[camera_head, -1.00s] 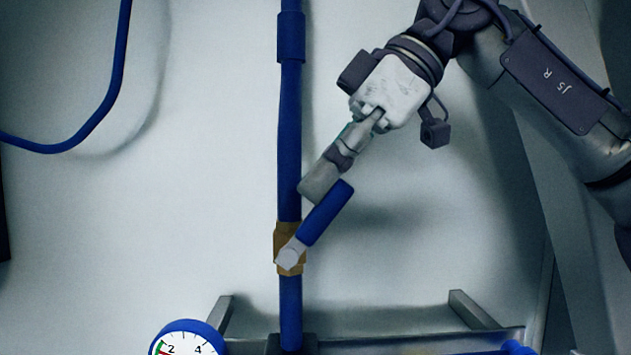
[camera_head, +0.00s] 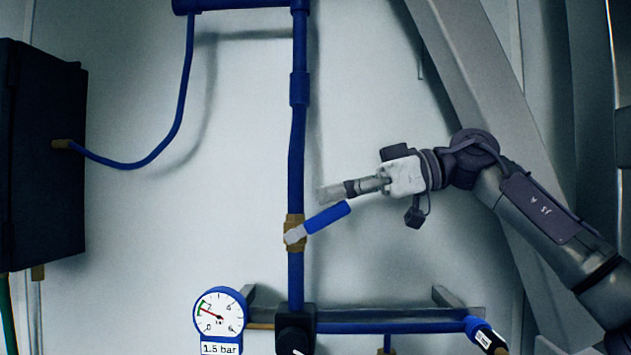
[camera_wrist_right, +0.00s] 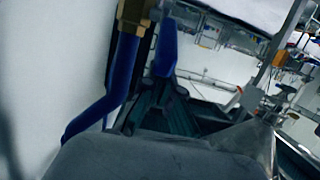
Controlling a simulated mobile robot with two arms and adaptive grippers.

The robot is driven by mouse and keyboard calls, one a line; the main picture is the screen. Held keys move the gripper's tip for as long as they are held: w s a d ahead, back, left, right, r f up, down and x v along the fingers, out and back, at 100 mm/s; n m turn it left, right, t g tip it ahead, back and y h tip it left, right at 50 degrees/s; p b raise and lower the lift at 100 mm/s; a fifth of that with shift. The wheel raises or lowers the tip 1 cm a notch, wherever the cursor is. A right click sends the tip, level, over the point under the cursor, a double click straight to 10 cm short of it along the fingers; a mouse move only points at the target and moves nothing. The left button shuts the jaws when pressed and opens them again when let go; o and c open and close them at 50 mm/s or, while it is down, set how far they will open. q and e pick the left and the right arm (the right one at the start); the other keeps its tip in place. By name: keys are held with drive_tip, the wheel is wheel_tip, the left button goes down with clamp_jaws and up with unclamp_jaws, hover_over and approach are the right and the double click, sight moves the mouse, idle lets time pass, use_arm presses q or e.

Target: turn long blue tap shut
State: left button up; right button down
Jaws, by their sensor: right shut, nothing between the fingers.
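The long blue tap handle (camera_head: 328,218) is on a brass valve (camera_head: 294,222) in the vertical blue pipe. It slants up to the right from its pale pivot, nearer level than upright. My right gripper (camera_head: 326,193) is shut and empty, its tip just above the handle and right of the pipe. I cannot tell if it touches the handle. In the right wrist view the blue handle (camera_wrist_right: 166,48) stands beyond the grey fingers (camera_wrist_right: 150,158), beside the brass valve (camera_wrist_right: 131,14). My left gripper is not in view.
The vertical blue pipe (camera_head: 297,150) runs along a pale wall. A pressure gauge (camera_head: 219,312) labelled 1.5 bar and a black knob (camera_head: 295,332) sit below. A dark box (camera_head: 42,150) hangs at left.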

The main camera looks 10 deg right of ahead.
sight(348, 210)
drive_tip(key=shift+s+d+f, duration=0.15)
drive_tip(key=shift+s+d, duration=0.05)
drive_tip(key=shift+d, duration=0.05)
drive_tip(key=shift+w+d+f+b, duration=0.2)
drive_tip(key=shift+f+b, duration=0.1)
drive_tip(key=shift+f, duration=0.15)
drive_tip(key=shift+w+f+y+b, duration=0.1)
drive_tip(key=shift+f+y+b, duration=0.2)
drive_tip(key=shift+y+b, duration=0.1)
drive_tip(key=shift+d+f+b, duration=0.2)
drive_tip(key=shift+f+b, duration=0.05)
drive_tip(key=shift+b, duration=0.1)
drive_tip(key=shift+d+y, duration=0.15)
drive_tip(key=shift+y, duration=0.15)
drive_tip(key=shift+s+d+f, duration=0.15)
drive_tip(key=shift+s+d, duration=0.05)
drive_tip(key=shift+s, duration=0.05)
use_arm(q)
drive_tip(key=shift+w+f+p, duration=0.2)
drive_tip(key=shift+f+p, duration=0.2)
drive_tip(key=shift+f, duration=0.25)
use_arm(e)
drive_tip(key=shift+d+f, duration=0.15)
drive_tip(key=shift+f, duration=0.35)
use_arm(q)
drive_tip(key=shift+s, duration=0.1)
